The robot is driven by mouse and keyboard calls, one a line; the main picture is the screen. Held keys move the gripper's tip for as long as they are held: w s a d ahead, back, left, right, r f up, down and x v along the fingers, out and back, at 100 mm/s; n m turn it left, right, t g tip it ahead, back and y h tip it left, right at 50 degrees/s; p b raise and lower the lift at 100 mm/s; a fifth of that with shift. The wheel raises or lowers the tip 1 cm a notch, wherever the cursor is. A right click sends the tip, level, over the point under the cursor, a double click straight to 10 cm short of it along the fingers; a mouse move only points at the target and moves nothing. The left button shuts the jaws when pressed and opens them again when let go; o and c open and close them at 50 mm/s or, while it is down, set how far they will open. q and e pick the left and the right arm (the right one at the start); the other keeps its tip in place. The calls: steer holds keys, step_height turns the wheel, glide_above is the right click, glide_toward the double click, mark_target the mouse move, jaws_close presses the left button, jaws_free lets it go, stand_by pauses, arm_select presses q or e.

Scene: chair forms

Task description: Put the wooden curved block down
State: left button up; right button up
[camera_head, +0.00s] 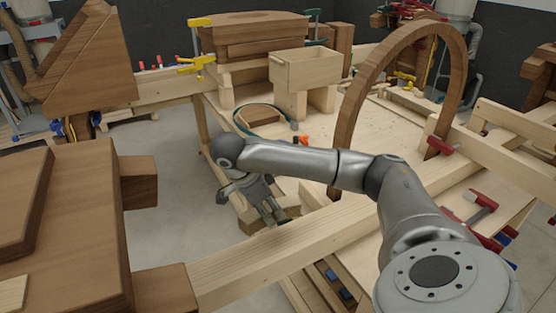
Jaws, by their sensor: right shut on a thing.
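My right gripper (268,212) hangs pointing down in the middle of the view, just behind a long pale beam. It is shut on a brown wooden piece, the wooden curved block (287,213), which shows only in part around the fingers. The beam and the gripper hide much of the block, so its full shape and whether it touches anything beneath cannot be told. My left gripper is not in view.
A pale workbench (385,135) carries a large wooden arch (362,85), an open wooden box (305,70) and clamps. The pale beam (290,245) crosses in front. Dark wooden blocks (75,230) fill the left. Bare floor (175,175) shows left of the gripper.

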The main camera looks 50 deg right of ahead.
mark_target(276, 219)
steer(key=s+f, duration=0.2)
steer(key=shift+d+f, duration=0.15)
steer(key=shift+f, duration=0.15)
steer(key=shift+s+f, duration=0.25)
steer(key=shift+s, duration=0.05)
steer(key=f, duration=0.3)
steer(key=shift+s, duration=0.2)
steer(key=shift+f, duration=0.2)
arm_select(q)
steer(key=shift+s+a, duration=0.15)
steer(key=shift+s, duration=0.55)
arm_select(e)
steer(key=o, duration=1.1)
steer(key=shift+f, duration=0.1)
